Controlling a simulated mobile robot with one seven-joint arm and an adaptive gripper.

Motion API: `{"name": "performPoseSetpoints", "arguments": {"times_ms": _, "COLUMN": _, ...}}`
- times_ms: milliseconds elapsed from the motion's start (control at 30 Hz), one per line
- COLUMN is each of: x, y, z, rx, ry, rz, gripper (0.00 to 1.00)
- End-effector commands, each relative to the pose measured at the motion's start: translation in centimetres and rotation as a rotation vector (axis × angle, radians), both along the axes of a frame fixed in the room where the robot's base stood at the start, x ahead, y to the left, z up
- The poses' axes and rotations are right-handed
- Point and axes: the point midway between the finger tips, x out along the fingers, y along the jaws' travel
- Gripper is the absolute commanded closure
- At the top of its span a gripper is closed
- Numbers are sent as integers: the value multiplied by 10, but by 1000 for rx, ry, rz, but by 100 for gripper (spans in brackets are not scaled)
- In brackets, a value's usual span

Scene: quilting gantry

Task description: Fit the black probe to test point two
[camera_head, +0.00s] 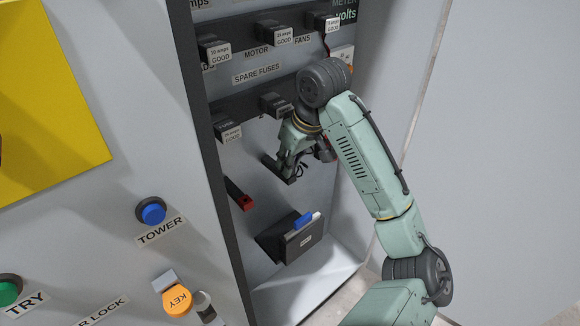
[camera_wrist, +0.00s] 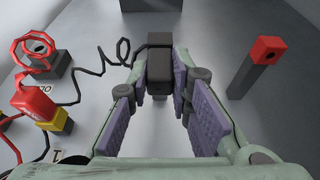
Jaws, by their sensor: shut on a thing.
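My gripper (camera_wrist: 160,88) is shut on the black probe (camera_wrist: 160,62), a dark block between the purple finger pads with a black cable curling off to the left. In the head view my gripper (camera_head: 292,160) is inside the open cabinet, with a dark bar at its jaws; I cannot tell whether that is the probe. A red-topped post (camera_wrist: 268,48) stands apart, right of the probe; it also shows in the head view (camera_head: 242,198). At left a dark post (camera_wrist: 62,68) stands behind a red coiled cable. Which post is test point two is unreadable.
A red probe (camera_wrist: 33,98) sits at left by a yellow-topped post (camera_wrist: 58,122). Below my gripper is a dark box (camera_head: 288,240) with a blue piece. Fuse blocks (camera_head: 275,103) line the cabinet above. The cabinet's left edge (camera_head: 215,165) borders the opening.

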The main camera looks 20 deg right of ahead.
Motion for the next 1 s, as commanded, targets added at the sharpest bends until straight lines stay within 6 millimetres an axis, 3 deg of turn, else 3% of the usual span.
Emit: {"name": "performPoseSetpoints", "arguments": {"times_ms": 1000, "x": 0, "y": 0, "z": 31, "rx": -1, "ry": -1, "rz": 0, "gripper": 100}}
